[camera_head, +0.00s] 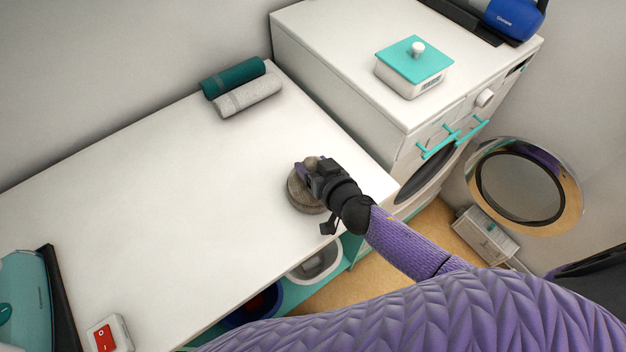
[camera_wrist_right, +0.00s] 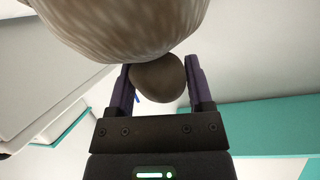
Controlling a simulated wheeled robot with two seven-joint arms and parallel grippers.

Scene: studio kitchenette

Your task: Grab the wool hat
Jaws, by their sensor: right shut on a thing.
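The wool hat (camera_head: 301,194) is grey-brown and round, with a pompom on top. In the head view it is at the right end of the white counter, partly hidden by my right gripper (camera_head: 311,166). In the right wrist view the hat (camera_wrist_right: 125,25) fills the top of the picture, and its pompom (camera_wrist_right: 158,82) is between the two fingers of my right gripper (camera_wrist_right: 160,85). The right gripper is shut on the pompom. I cannot tell whether the hat touches the counter. My left gripper is not in view.
The white counter (camera_head: 170,180) is mostly clear. Two rolled towels, green (camera_head: 233,77) and grey (camera_head: 247,95), lie at its back edge. A washing machine (camera_head: 330,45) stands beside it, with a teal-lidded box (camera_head: 414,62) on top. A red switch (camera_head: 105,338) is at the front left.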

